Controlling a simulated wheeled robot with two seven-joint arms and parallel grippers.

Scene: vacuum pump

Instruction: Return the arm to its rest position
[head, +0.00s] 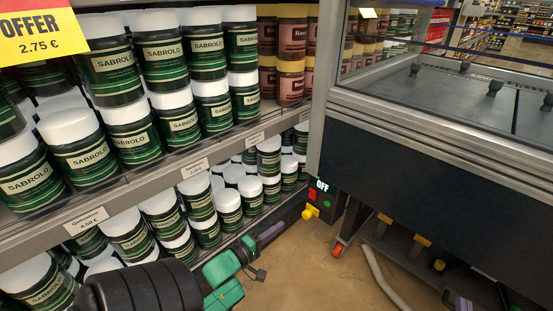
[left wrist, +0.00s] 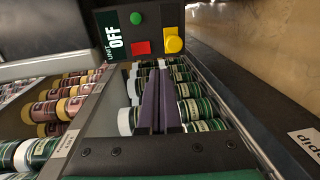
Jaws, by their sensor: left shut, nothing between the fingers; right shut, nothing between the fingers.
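My left gripper (head: 268,234) reaches in from the lower left in the head view, in front of the lower shelf. Its two purple fingers are together and empty, and they also show in the left wrist view (left wrist: 159,108). A dark control panel (head: 322,196) marked OFF is beyond the fingertips, apart from them in the head view. In the left wrist view the panel (left wrist: 118,60) shows a green button (left wrist: 137,18), a red button (left wrist: 141,47) and a yellow knob (left wrist: 174,44).
Shelves (head: 150,205) of green-labelled jars (head: 85,155) stand close on the left. A large dark cabinet (head: 440,160) with a metal frame fills the right. A grey hose (head: 382,278) lies on the floor below it. Bare floor (head: 310,280) is free between shelf and cabinet.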

